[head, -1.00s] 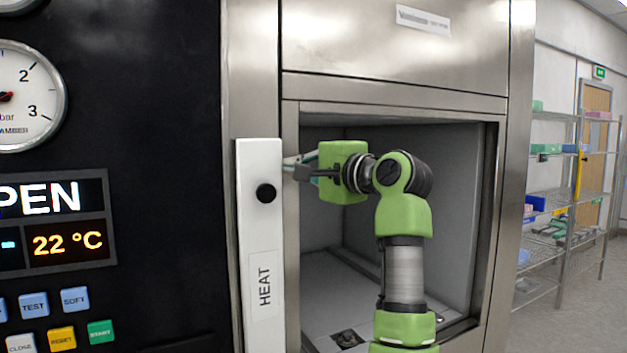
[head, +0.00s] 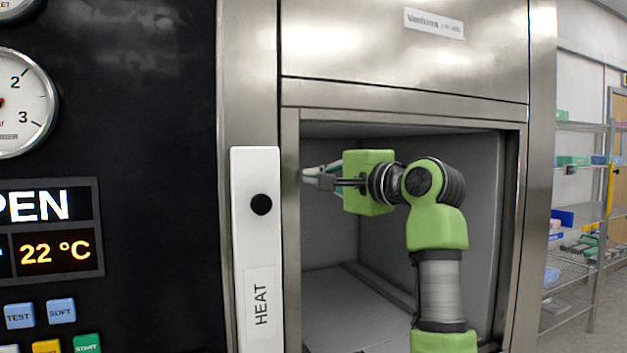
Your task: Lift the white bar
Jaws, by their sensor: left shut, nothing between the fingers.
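The white bar (head: 257,240) stands upright on the steel frame at the left edge of the chamber opening. It has a black knob (head: 261,204) near its top and a label reading HEAT lower down; its bottom end is out of the picture. My left gripper (head: 312,176) is in front of the opening, to the right of the bar at about the height of its upper part. It points left towards the bar, with a small gap between the fingertips and the bar's right edge. Its fingers are closed with nothing between them. My right gripper is not in view.
The open chamber (head: 330,225) with grey walls lies behind my arm. A black control panel (head: 140,130) with a display (head: 50,230) reading 22 °C and coloured buttons is left of the bar. Wire shelves (head: 575,205) stand far right.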

